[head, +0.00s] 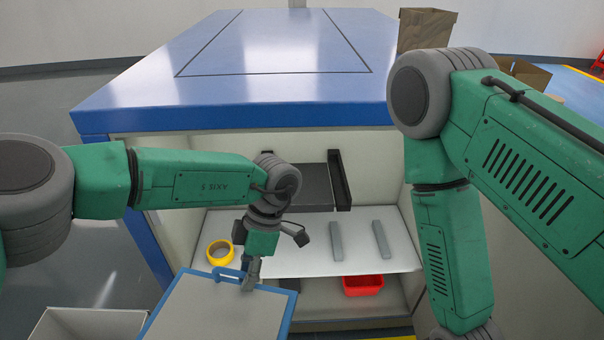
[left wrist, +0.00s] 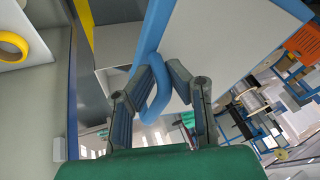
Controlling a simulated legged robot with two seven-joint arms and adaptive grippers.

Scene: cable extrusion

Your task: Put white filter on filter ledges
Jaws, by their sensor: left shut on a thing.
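The white filter (head: 208,312) is a flat pale panel with a blue frame and a blue handle, at the bottom of the head view, in front of the cabinet. My left gripper (head: 249,281) is shut on its blue top edge by the handle. In the left wrist view the blue handle (left wrist: 157,102) lies between the fingers of my left gripper (left wrist: 172,85), and the panel (left wrist: 228,38) extends beyond. Two grey bars (head: 336,241) (head: 381,239) lie apart on the white shelf; they may be the filter ledges. My right gripper is out of view below my right arm.
The blue-topped cabinet (head: 270,85) is open in front. A yellow tape roll (head: 220,253) sits on its white shelf (head: 300,262), left of the bars. A red bin (head: 363,285) stands below the shelf. Dark brackets (head: 339,180) are at the back. Cardboard boxes (head: 425,30) stand behind.

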